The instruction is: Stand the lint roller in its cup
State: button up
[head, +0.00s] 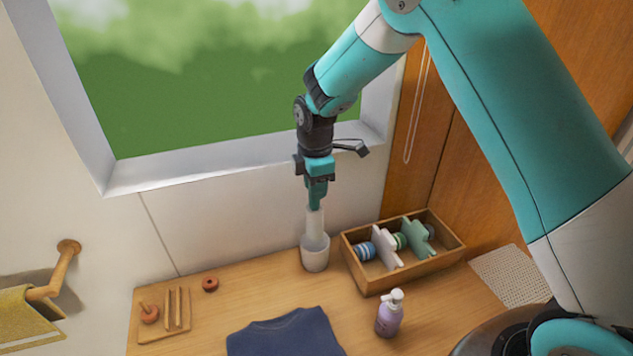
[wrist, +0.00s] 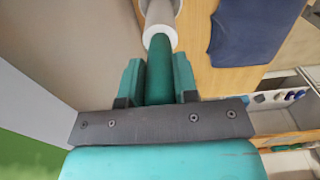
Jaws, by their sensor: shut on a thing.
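The lint roller has a green handle (wrist: 158,75) and a white roll (head: 315,221). My gripper (head: 316,196) is shut on the handle, above the cup, with the roll pointing down. The roller looks upright in the head view. The white cup (head: 315,258) stands on the wooden counter near the wall. The roll's lower end meets the cup's mouth and appears to be inside it; how deep it sits is hidden. In the wrist view the roll's near end (wrist: 160,37) shows beyond the fingers, with the cup partly in view behind it.
A wooden box (head: 383,284) with rolls and dividers stands close right of the cup. A purple pump bottle (head: 389,315) and dark blue folded cloth (head: 285,335) are in front. A small wooden rack (head: 165,332) and reddish ring (head: 210,284) lie left. The window wall is behind.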

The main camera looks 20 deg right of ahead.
aim_at(316, 210)
jog(key=shift+f+b, duration=2.25)
jog(key=shift+f, duration=1.55)
jog(key=o, duration=1)
notch_tip(316, 210, up, 18)
jog(key=b, duration=0.4)
jog(key=shift+f, duration=0.25)
jog(key=s+a+m+y, duration=0.1)
jog(key=s+m, duration=0.2)
jog(key=s, duration=0.7)
jog(key=s+a+f+m+y, duration=0.1)
jog(key=s+m, duration=0.3)
jog(key=s, duration=0.6)
jog(key=s+a+m+y+b, duration=0.1)
jog(key=s+m, duration=0.3)
jog(key=s, duration=0.7)
jog(key=shift+a+f+y, duration=0.35)
jog(key=shift+a+y, duration=0.25)
jog(key=shift+a, duration=0.2)
